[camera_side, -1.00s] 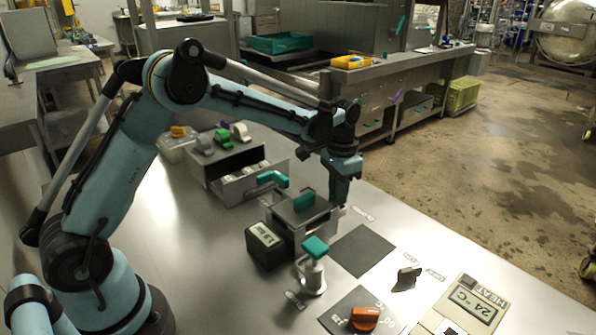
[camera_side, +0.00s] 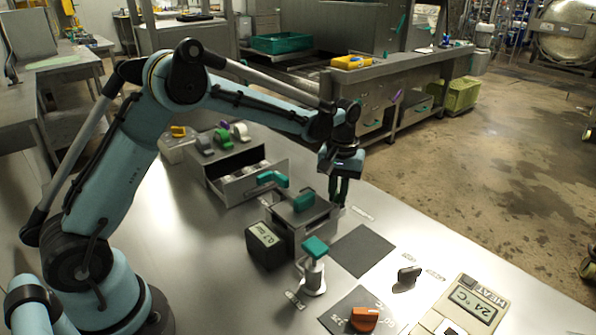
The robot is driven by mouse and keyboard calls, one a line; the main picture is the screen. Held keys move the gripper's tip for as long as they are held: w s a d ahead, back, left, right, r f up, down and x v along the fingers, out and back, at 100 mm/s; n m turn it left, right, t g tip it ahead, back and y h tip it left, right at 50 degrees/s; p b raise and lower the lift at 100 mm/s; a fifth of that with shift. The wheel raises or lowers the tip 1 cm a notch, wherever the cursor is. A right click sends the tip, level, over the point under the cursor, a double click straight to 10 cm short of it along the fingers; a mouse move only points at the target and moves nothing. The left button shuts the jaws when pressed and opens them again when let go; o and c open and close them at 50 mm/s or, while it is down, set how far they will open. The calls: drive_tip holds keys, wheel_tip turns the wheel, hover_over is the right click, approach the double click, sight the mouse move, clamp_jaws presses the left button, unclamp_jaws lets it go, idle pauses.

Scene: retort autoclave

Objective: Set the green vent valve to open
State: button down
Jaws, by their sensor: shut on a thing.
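My gripper (camera_side: 340,190) points straight down just behind the right corner of the grey lidded box (camera_side: 290,225). Its two fingers are shut on what looks like the green vent valve (camera_side: 342,205). The fingers hide most of it, and only a little of its base shows, so I cannot read its handle angle. A small label (camera_side: 362,213) lies on the bench to the right of it. The black pressure display (camera_side: 264,245) at the box's left side seems to read about 0.7 bar.
A teal-topped metal post (camera_side: 315,250) stands in front of the box. A grey knob (camera_side: 408,275), an orange knob (camera_side: 365,319) and a temperature panel (camera_side: 474,303) are front right. A dark square mat (camera_side: 362,250) is bare. An open drawer (camera_side: 250,184) stands behind left.

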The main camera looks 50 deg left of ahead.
sight(338, 195)
drive_tip(key=shift+n, duration=0.4)
drive_tip(key=c, duration=1.1)
unclamp_jaws()
wheel_tip(338, 195, up, 12)
